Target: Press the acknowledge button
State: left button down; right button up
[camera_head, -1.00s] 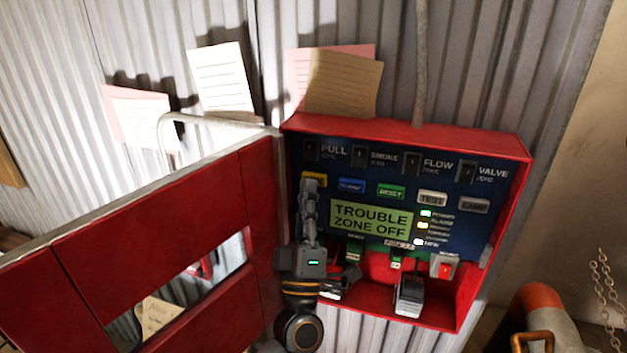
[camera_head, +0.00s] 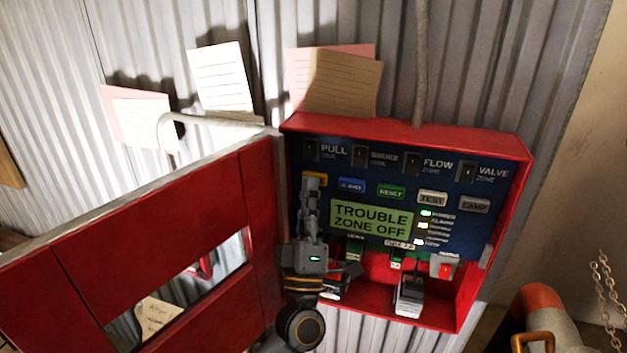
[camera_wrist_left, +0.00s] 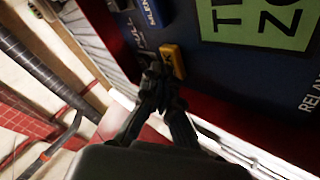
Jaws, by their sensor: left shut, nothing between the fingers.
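The yellow button (camera_head: 314,178), whose label I cannot read, sits at the left end of the button row on the blue panel (camera_head: 400,175). It also shows in the left wrist view (camera_wrist_left: 173,60). My left gripper (camera_head: 310,188) is shut and empty, its fingertips close to the lower edge of this button. In the wrist view the fingertips (camera_wrist_left: 157,74) are beside the button; I cannot tell whether they touch it. The green display (camera_head: 371,219) reads "TROUBLE ZONE OFF". My right gripper is not in view.
The red cabinet door (camera_head: 150,250) stands open on the left, close to my left gripper. Blue, green RESET (camera_head: 391,192), TEST (camera_head: 432,198) and LAMP buttons continue the row rightward. Paper notes (camera_head: 335,82) hang above. An orange-topped object (camera_head: 540,305) stands lower right.

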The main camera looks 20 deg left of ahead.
pick_arm(q)
jog(key=shift+w, duration=0.2)
jog(key=shift+s, duration=0.1)
dwell(0.4)
jog(key=shift+s, duration=0.85)
jog(key=s+p, duration=0.1)
jog(key=s, duration=0.4)
dwell(0.5)
